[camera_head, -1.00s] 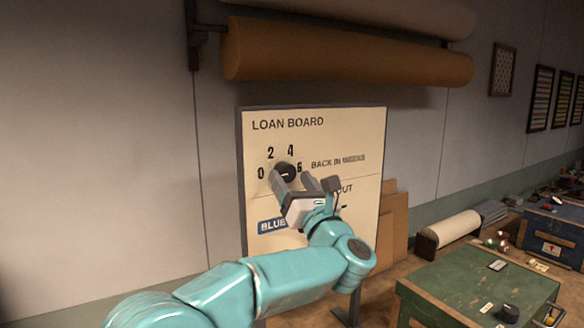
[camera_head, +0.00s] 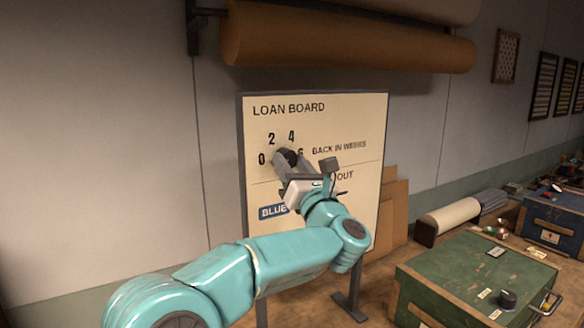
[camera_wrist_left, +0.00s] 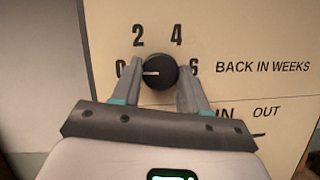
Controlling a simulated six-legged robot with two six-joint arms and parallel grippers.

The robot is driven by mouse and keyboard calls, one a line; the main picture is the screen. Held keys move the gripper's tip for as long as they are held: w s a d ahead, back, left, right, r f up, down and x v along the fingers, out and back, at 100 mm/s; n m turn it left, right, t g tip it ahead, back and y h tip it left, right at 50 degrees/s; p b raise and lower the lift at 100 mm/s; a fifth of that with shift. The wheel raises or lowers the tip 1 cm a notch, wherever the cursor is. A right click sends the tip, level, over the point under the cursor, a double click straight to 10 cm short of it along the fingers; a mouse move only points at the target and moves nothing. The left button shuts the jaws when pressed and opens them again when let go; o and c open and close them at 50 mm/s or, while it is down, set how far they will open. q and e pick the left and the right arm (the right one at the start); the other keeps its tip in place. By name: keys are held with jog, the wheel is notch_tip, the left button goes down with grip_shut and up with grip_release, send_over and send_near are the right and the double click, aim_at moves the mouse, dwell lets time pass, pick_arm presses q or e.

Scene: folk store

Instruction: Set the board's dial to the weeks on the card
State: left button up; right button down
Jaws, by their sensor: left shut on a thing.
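The loan board (camera_head: 315,125) stands upright against the wall, lettered LOAN BOARD and BACK IN WEEKS. Its round black dial (camera_head: 289,156) is ringed by the numbers 0, 2, 4 and 6. In the left wrist view the dial (camera_wrist_left: 160,72) has a white pointer line that points left, towards 0. My left gripper (camera_head: 284,159) is shut on the dial, with one finger on each side of it in the left wrist view (camera_wrist_left: 160,80). My right gripper is not in view. I cannot make out a card showing weeks.
Lower on the board are IN and OUT words and a partly hidden blue label (camera_head: 271,211). A green chest (camera_head: 450,285) with a dark knob and small labels stands at the right. A blue chest (camera_head: 552,225) is behind it. Rolls (camera_head: 345,45) hang above the board.

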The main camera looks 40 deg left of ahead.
pick_arm(q)
jog(key=m+b, duration=0.1)
jog(key=m+t+h+b, duration=0.1)
jog(key=m, duration=0.1)
jog(key=shift+s+f+m+t+b, duration=0.1)
jog(key=shift+f+m+t+b, duration=0.05)
jog(key=shift+m+t+b, duration=0.2)
jog(key=shift+m, duration=0.55)
jog(key=m, duration=0.1)
jog(key=m+t+h, duration=0.1)
jog(key=shift+r+m, duration=0.25)
jog(key=shift+m, duration=0.05)
jog(key=m+h, duration=0.1)
jog(key=m+t, duration=0.1)
jog(key=m, duration=0.1)
jog(key=shift+s+r+h, duration=0.1)
jog(key=shift+r+h, duration=0.1)
jog(key=shift+h, duration=0.2)
jog(key=m+h+p, duration=0.1)
jog(key=m+p, duration=0.1)
jog(key=m, duration=0.1)
jog(key=shift+m+h+p, duration=0.4)
jog(key=shift+m+p, duration=0.25)
jog(key=shift+m, duration=0.05)
jog(key=shift+f, duration=0.1)
